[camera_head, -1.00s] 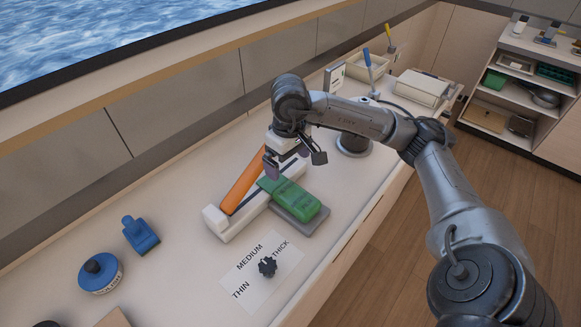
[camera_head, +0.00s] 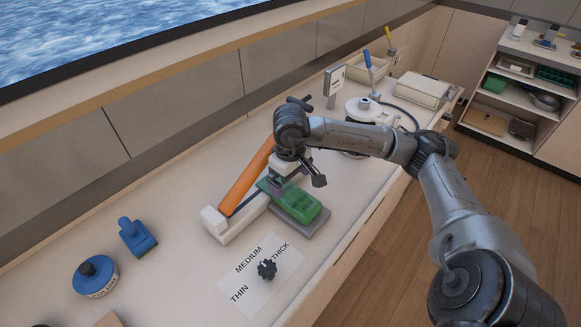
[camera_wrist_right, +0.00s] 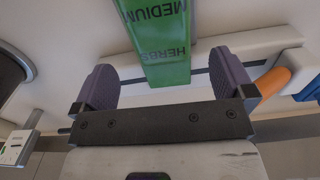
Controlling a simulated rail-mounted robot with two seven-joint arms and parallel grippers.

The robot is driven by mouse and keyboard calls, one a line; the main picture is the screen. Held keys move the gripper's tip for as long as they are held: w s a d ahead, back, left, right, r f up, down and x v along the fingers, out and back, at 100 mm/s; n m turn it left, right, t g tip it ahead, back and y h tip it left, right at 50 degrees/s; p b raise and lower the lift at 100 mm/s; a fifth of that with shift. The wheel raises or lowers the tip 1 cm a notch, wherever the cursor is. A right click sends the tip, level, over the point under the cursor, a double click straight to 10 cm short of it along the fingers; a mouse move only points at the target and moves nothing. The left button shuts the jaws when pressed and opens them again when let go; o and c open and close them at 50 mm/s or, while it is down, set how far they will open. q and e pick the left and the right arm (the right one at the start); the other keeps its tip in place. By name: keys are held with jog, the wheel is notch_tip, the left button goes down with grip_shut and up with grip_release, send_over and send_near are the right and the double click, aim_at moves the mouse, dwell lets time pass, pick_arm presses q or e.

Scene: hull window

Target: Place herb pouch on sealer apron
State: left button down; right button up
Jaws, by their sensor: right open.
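The green herb pouch (camera_head: 298,206), marked "MEDIUM" and "HERBS" in the wrist view (camera_wrist_right: 158,40), lies on the grey sealer apron (camera_head: 312,226). Its far end points at the white sealer (camera_head: 235,228) with the raised-looking orange lever (camera_head: 243,182). My right gripper (camera_head: 279,184) is at the pouch's sealer-side end. In the wrist view its fingers (camera_wrist_right: 166,84) are open, one on each side of the pouch end, with gaps visible on both sides. The arm hides part of the sealer. My left gripper is not in view.
A black knob (camera_head: 267,269) sits on a THIN/MEDIUM/THICK label in front. A blue tool (camera_head: 138,237) and a blue round container (camera_head: 96,276) stand at the left. A white round device (camera_head: 362,110) and bins (camera_head: 422,90) are behind. The counter's left middle is clear.

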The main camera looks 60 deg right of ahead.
aim_at(290, 193)
notch_tip(290, 193, down, 5)
jog(key=shift+f+b, duration=0.1)
jog(key=shift+b, duration=0.25)
jog(key=shift+f, duration=0.75)
jog(key=shift+c, duration=0.3)
jog(key=c, duration=0.9)
jog(key=o, duration=0.8)
jog(key=shift+o, duration=0.8)
jog(key=shift+r, duration=0.1)
